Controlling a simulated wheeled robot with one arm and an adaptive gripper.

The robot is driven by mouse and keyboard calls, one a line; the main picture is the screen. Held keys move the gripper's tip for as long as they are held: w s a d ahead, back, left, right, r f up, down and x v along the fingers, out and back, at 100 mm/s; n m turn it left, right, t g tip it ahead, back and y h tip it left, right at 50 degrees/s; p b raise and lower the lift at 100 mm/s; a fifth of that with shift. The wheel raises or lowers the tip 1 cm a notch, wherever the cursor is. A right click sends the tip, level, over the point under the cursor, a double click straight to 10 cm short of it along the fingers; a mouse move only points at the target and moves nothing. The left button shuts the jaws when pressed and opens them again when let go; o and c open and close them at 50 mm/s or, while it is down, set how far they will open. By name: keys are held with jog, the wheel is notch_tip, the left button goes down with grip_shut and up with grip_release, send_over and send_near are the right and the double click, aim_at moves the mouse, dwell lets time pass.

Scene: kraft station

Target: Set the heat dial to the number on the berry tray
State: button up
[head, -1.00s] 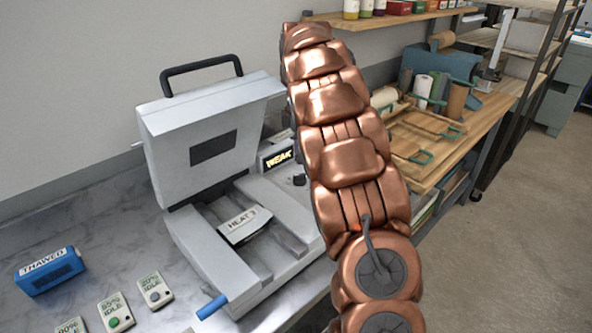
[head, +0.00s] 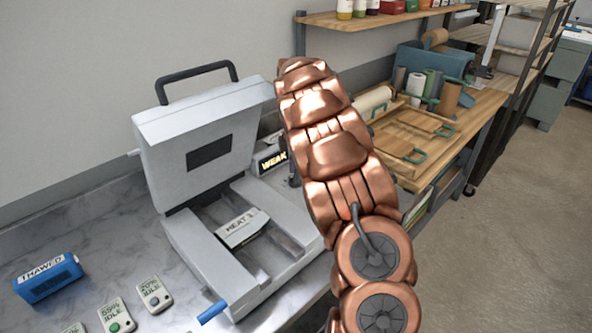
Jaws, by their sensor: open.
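A grey sealing machine (head: 205,125) stands on the counter with its lid raised. A small pale tray (head: 238,232) lies in its open bed, with a label reading "HEAT" and a digit that looks like 3. I cannot make out berries in it. A small display (head: 271,163) on the machine's right side reads "WEAK". The heat dial is not clearly visible; my arm covers the area beside the display. My copper arm rises in front of the machine's right side. My gripper is hidden behind it.
A blue-tipped lever (head: 212,312) sticks out in front. A wooden bench (head: 440,150) with boards stands at right.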

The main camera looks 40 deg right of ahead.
jog(key=shift+f, duration=0.4)
grip_shut()
